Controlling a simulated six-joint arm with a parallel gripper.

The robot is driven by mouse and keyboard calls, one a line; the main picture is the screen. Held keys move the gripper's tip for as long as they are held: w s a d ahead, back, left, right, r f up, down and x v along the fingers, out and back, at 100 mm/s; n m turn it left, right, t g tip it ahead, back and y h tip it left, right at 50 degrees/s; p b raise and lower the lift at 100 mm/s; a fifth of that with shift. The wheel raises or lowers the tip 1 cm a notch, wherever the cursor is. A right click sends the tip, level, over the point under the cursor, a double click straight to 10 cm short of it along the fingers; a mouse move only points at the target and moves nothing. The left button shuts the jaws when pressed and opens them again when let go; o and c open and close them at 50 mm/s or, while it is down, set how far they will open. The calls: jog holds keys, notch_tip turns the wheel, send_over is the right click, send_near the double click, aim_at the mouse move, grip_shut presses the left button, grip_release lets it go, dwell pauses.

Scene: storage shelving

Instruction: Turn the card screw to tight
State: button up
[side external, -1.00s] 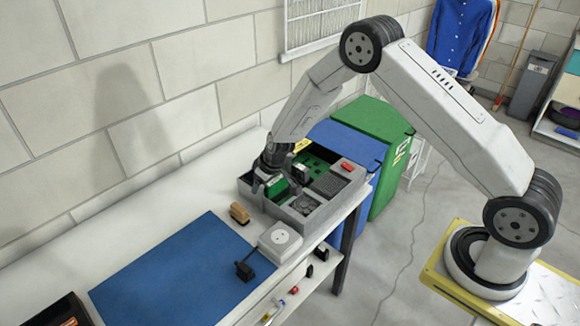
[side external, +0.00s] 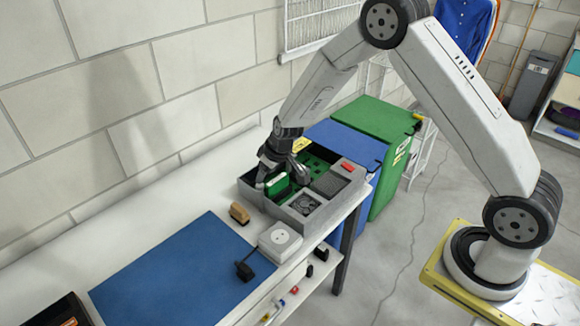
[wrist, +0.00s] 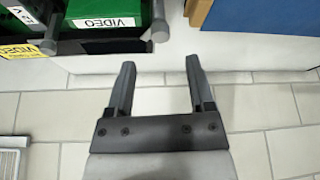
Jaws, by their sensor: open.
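A green card (side external: 279,187) stands upright in the open grey case on the bench. In the wrist view, a green card (wrist: 100,8) has a white label reading VIDEO. A grey round-headed screw (wrist: 160,32) stands at its right end, and another (wrist: 48,45) is farther left. My gripper (side external: 283,176) is above the case, near the green card. In the wrist view my gripper (wrist: 160,62) is open and empty, with the right screw just beyond the gap between its fingertips and apart from them. I cannot tell how tight either screw is.
The grey case (side external: 308,222) holds a green board, a fan and a red part. A blue mat (side external: 180,270), a brown block (side external: 239,213) and a white box (side external: 280,240) lie in front. The wall is close behind the bench. Blue and green bins stand beyond.

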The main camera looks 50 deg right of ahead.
aim_at(260, 187)
jog(key=shift+v, duration=1.2)
jog(key=w+n+g, duration=0.1)
jog(key=n, duration=0.3)
jog(key=w+n+g, duration=0.1)
jog(key=n, duration=0.4)
jog(key=w+a+n+g, duration=0.1)
jog(key=n, duration=0.3)
jog(key=shift+a+n, duration=0.1)
jog(key=shift+n, duration=0.2)
jog(key=n, duration=0.1)
jog(key=n+g, duration=0.1)
jog(key=n, duration=0.2)
jog(key=shift+w+d+r+h, duration=0.25)
jog(key=shift+w+h, duration=0.1)
jog(key=shift+h, duration=0.05)
jog(key=shift+f, duration=0.15)
jog(key=shift+f, duration=3.75)
